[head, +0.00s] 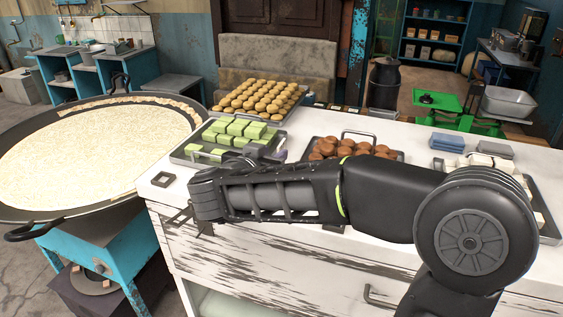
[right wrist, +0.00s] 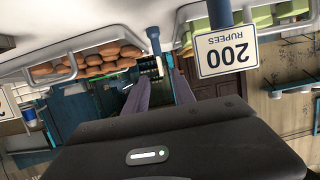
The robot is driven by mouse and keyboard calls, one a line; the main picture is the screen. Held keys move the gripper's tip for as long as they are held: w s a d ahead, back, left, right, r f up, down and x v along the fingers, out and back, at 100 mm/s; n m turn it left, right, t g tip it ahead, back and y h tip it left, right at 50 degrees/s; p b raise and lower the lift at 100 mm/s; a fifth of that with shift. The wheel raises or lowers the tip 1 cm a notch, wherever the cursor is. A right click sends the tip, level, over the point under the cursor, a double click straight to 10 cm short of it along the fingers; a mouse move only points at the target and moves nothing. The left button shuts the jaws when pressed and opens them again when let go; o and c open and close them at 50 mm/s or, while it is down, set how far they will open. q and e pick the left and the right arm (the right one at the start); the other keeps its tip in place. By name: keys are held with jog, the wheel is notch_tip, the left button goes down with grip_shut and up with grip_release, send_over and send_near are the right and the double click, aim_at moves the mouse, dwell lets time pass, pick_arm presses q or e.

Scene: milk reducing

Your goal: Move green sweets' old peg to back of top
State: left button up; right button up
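Green sweets (head: 235,128) stand in rows on a metal tray (head: 185,156) at the counter's left. They also show upside down at the upper right of the right wrist view (right wrist: 290,10). A blue peg with a white "200 RUPEES" card (right wrist: 226,50) stands close by the green tray in that view; my arm seems to hide it in the head view. A second blue peg (right wrist: 153,42) stands between the trays. My right gripper (head: 266,154) is at the green tray's near right corner; its fingers (right wrist: 160,82) are apart and empty. My left gripper is not in view.
Brown sweets (head: 350,148) lie on a tray to the right, and yellow sweets (head: 255,97) on one behind. A wide pan (head: 100,150) is left of the counter. White sweets and a green scale (head: 440,103) are at the right. My right arm crosses the counter's front.

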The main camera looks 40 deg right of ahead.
aim_at(278, 148)
jog(key=shift+x, duration=1.15)
jog(key=shift+d, duration=0.15)
jog(key=p+x, duration=0.1)
jog(key=x, duration=0.4)
jog(key=shift+w+p, duration=0.1)
jog(key=shift+p, duration=0.3)
jog(key=shift+r, duration=0.1)
grip_shut()
